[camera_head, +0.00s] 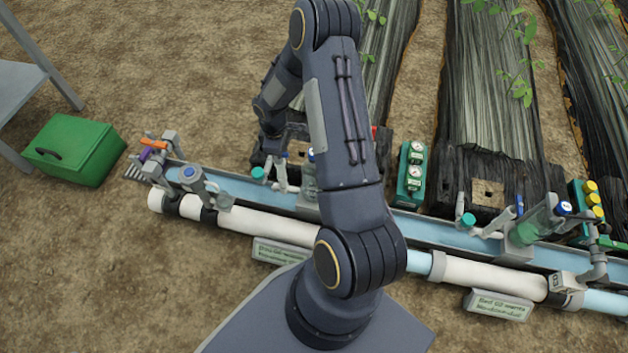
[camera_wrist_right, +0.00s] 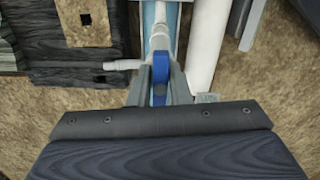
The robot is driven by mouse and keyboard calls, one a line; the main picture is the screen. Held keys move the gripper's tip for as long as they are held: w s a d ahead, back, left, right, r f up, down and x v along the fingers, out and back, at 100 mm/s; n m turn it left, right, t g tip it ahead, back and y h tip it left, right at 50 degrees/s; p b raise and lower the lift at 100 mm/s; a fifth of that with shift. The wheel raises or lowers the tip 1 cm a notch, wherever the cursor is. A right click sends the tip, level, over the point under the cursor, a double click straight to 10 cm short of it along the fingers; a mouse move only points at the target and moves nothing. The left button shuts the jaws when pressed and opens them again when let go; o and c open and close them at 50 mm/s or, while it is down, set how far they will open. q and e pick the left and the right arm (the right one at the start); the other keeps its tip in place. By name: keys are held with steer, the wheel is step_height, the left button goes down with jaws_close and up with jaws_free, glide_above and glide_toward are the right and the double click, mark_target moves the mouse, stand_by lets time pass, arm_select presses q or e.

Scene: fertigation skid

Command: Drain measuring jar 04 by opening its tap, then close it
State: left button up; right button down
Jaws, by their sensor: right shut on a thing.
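My right arm rises through the middle of the head view and bends down to the left. My right gripper (camera_head: 276,148) is low over the rail there, partly hidden by its own wrist. In the right wrist view the right gripper (camera_wrist_right: 159,90) is shut on a blue tap handle (camera_wrist_right: 160,68), with one finger on each side. The handle sits on a pale fitting with a side spout. A clear measuring jar (camera_head: 309,182) stands just right of the gripper in the head view, partly hidden by my arm. Its number cannot be read. My left gripper is not in view.
A second jar (camera_head: 534,226) with its own tap stands on the blue rail (camera_head: 440,227) at the right. A white pipe (camera_head: 270,223) runs along the near side. A green box (camera_head: 75,150) is on the soil at left. Gauges (camera_head: 411,172) stand behind the rail.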

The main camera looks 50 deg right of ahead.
steer(key=shift+w, duration=0.1)
steer(key=shift+f+m+b, duration=0.1)
steer(key=shift+m+b, duration=0.3)
steer(key=shift+m, duration=1.9)
steer(key=m, duration=0.4)
steer(key=shift+m, duration=0.3)
steer(key=m, duration=0.5)
steer(key=shift+r, duration=0.2)
steer(key=m+p, duration=0.1)
steer(key=m, duration=0.3)
steer(key=shift+f+m, duration=0.1)
steer(key=shift+m, duration=0.5)
steer(key=c, duration=1.3)
jaws_free()
